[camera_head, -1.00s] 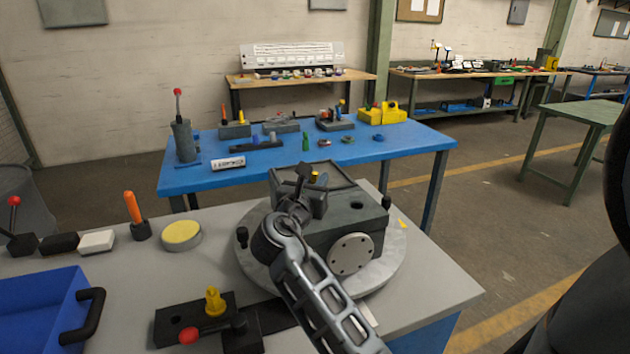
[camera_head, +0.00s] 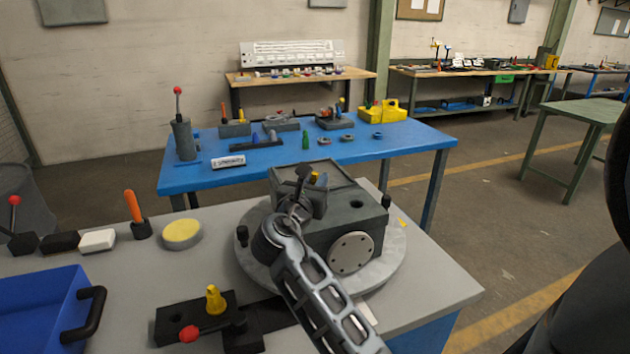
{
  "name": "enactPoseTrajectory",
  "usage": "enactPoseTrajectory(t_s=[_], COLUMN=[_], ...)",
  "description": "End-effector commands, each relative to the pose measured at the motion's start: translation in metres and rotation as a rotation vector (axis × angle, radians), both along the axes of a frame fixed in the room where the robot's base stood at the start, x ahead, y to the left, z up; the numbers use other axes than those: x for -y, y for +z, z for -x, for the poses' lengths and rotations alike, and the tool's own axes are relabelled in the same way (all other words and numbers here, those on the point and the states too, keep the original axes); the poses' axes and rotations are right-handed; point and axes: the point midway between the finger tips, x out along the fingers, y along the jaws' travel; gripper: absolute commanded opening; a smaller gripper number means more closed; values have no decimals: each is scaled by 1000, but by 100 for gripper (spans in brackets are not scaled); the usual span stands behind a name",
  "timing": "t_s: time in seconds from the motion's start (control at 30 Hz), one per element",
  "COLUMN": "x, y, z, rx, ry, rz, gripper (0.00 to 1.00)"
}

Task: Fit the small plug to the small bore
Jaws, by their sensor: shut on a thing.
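My gripper (camera_head: 312,186) is over the left part of the top of a dark grey housing (camera_head: 334,228). It is shut on a small yellow plug (camera_head: 316,177), of which only a bit shows between the dark fingers. The plug's lower end, and any bore under it, are hidden by the gripper. A dark round bore (camera_head: 357,204) is open in the right part of the housing's top. Another yellow plug (camera_head: 214,299) stands upright in a black block on the near bench. I cannot tell whether the held plug touches the housing.
The housing sits on a round grey turntable (camera_head: 389,266). A red-knobbed lever (camera_head: 189,334) is by the black block. A blue bin (camera_head: 40,310), an orange-handled tool (camera_head: 133,208) and a yellow-topped round tin (camera_head: 182,234) are at left. A blue table (camera_head: 390,153) with several parts stands behind.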

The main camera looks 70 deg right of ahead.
Motion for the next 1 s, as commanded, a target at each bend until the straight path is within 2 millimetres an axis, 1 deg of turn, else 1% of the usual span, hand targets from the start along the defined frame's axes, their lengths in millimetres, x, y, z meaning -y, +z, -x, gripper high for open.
enactPoseTrajectory(t_s=[1.0], x=[0], y=[-23], z=[0], rx=[1], ry=[1], rz=[0], gripper=[0])
